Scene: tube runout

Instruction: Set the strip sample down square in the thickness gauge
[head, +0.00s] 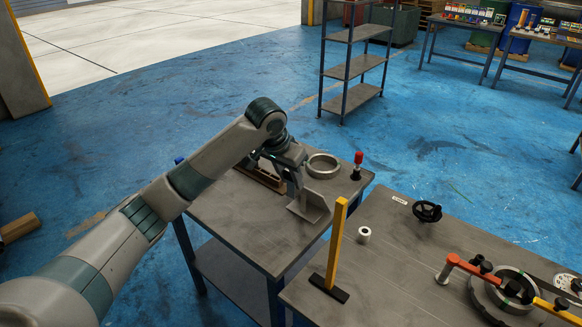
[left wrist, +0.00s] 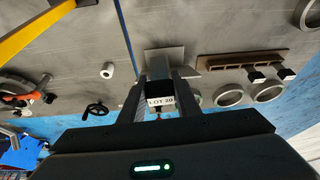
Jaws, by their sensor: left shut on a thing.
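My left gripper (head: 296,190) reaches over the small grey-topped table. In the left wrist view it (left wrist: 160,88) is shut on a small dark piece with a white "LOT 20" label (left wrist: 160,100), which I take for the strip sample. The fingers hide much of this piece. A grey metal plate or bracket (head: 314,207) shows right by the fingertips. It also shows beyond them in the left wrist view (left wrist: 163,57). I cannot tell whether it touches the held piece, or which thing is the thickness gauge. My right gripper is not in view.
A metal ring (head: 322,165), a red-topped black piece (head: 357,166) and a brown wooden rack (left wrist: 240,61) stand on the same table. The nearer bench has a yellow upright (head: 337,245), a white roll (head: 364,235) and a black handwheel (head: 428,211).

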